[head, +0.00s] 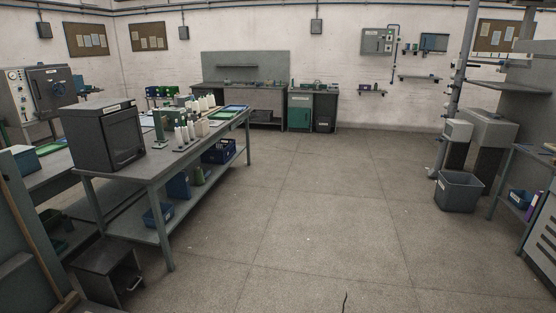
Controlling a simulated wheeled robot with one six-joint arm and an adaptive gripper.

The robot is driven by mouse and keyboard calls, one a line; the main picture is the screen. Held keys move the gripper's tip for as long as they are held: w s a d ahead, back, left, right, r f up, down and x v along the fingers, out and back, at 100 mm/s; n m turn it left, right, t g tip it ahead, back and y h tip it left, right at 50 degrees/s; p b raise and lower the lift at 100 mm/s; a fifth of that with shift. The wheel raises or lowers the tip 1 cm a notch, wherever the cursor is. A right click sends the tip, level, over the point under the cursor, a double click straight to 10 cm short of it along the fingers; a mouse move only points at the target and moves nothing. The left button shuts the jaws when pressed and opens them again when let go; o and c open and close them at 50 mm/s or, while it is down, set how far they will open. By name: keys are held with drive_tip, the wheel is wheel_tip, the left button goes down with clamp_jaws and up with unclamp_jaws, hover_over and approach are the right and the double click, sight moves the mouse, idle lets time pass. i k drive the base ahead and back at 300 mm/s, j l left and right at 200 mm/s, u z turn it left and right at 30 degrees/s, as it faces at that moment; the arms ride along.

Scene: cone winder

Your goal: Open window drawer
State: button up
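No drawer is clearly marked as the window drawer. A dark grey box (83,136) with a label on its top edge and a dark window-like front panel stands on the near end of the long workbench. Its front faces right and looks shut. My gripper is not in view.
The long workbench (150,178) carries white cones (185,134) and trays; blue bins (158,214) sit on its lower shelf. Clear floor (310,220) fills the middle. A grey bin (458,192) and a shelving bench stand at right. Cabinets and a far bench line the back wall.

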sight(131, 154)
drive_tip(key=i, duration=7.3)
drive_tip(key=i+u, duration=0.15)
drive_tip(key=i, duration=0.3)
drive_tip(key=i+l+u, duration=0.15)
drive_tip(key=i, duration=0.25)
drive_tip(key=i+l+u, duration=0.15)
drive_tip(key=i, duration=0.25)
drive_tip(key=i+l+u, duration=0.15)
drive_tip(key=i, duration=0.3)
drive_tip(key=i+l+u, duration=0.2)
drive_tip(key=i+u, duration=0.25)
drive_tip(key=i+l+u, duration=0.2)
drive_tip(key=u, duration=0.3)
drive_tip(key=i+l+u, duration=0.2)
drive_tip(key=l+u, duration=0.25)
drive_tip(key=i+l+u, duration=0.1)
drive_tip(key=l+u, duration=0.35)
drive_tip(key=i+l+u, duration=0.1)
drive_tip(key=l+u, duration=0.2)
drive_tip(key=l, duration=0.4)
